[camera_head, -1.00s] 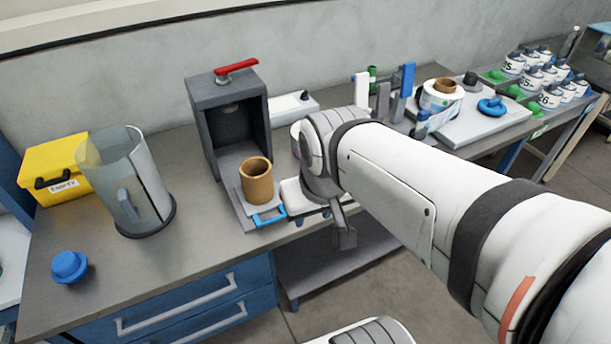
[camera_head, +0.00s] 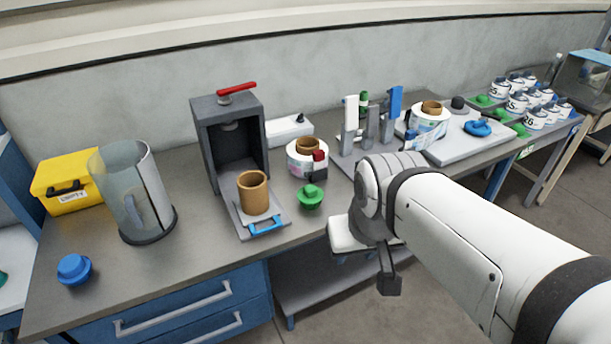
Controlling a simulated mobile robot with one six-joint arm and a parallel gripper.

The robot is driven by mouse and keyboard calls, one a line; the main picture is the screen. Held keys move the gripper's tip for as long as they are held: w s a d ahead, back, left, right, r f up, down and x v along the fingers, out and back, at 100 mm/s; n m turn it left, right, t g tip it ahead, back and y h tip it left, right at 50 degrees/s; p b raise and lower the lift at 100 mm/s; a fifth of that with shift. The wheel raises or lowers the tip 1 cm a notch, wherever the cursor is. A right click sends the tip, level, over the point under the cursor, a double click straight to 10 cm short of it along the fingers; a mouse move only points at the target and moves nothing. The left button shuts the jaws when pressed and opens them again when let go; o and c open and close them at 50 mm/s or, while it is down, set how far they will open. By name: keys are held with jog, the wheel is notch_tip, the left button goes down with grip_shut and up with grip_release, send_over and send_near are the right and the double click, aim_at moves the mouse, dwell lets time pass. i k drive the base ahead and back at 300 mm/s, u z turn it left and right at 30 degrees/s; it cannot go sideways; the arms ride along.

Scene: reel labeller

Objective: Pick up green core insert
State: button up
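A green core insert (camera_head: 310,197) with a knob on top stands on the bench, right of the press's blue-handled tray. Similar green pieces (camera_head: 501,115) sit at the far right beside the cans. My gripper (camera_head: 388,283) is at the bench's front edge, right of the near green insert and apart from it. Its dark grey end points down; my wrist hides part of it, and I cannot tell whether the fingers are open. I see nothing held.
A brown core (camera_head: 253,193) stands on the tray of the grey press (camera_head: 230,130). A label reel (camera_head: 306,158) is just behind the green insert. Upright tool holders (camera_head: 372,125) stand further right. A clear cylinder (camera_head: 135,195), yellow box (camera_head: 68,182) and blue insert (camera_head: 74,269) are at left.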

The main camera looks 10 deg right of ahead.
aim_at(311, 197)
jog(key=u, duration=0.05)
jog(key=i, duration=1)
jog(key=z, duration=0.1)
